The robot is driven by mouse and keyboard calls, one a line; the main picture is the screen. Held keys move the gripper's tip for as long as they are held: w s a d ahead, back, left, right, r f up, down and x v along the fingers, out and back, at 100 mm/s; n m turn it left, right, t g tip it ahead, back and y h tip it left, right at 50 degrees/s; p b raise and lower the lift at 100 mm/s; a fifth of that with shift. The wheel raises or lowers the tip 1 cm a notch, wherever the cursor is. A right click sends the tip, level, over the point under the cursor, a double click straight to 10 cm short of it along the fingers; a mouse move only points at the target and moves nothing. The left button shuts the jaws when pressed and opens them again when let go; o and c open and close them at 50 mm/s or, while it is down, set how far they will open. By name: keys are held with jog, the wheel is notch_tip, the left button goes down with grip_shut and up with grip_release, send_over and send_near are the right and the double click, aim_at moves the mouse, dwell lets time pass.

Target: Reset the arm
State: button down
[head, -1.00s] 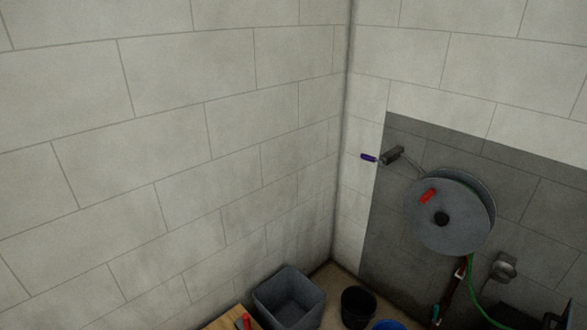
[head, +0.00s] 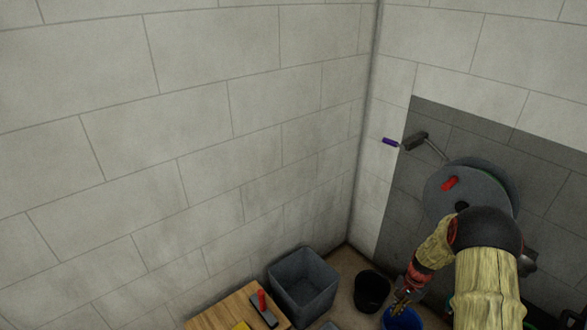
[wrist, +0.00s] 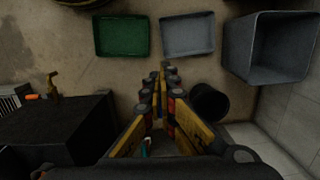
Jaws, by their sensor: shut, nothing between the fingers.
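My gripper (wrist: 163,80) points down in the wrist view, its yellow and black fingers closed together with nothing between them. It hangs above the floor, below the green and grey trays in that picture and left of a black bucket. In the head view my arm comes in at the lower right. My gripper (head: 399,304) shows small there, in front of a blue bucket (head: 403,318). My arm hides part of the hose reel (head: 470,190) on the wall.
A grey bin (head: 303,285) stands in the corner beside the black bucket (head: 371,291). A wooden table (head: 225,311) is at the bottom. The wrist view shows a green tray (wrist: 122,37), a grey tray (wrist: 187,35) and a dark cabinet (wrist: 60,125) with a brass tap (wrist: 53,86).

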jog(key=s+a+r+n+t, duration=0.2)
jog(key=s+a+r, duration=0.4)
jog(key=r, duration=0.8)
jog(key=s+a+r+n+t+h, duration=0.1)
jog(key=s+a+r+n, duration=0.4)
jog(key=s+r, duration=0.7)
jog(key=s+a+r+n+t, duration=0.3)
jog(key=s+a+r, duration=0.4)
jog(key=r, duration=1.1)
jog(key=shift+s+r+n, duration=0.25)
jog(key=shift+s+n, duration=0.05)
jog(key=shift+s, duration=0.95)
jog(key=shift+d, duration=0.1)
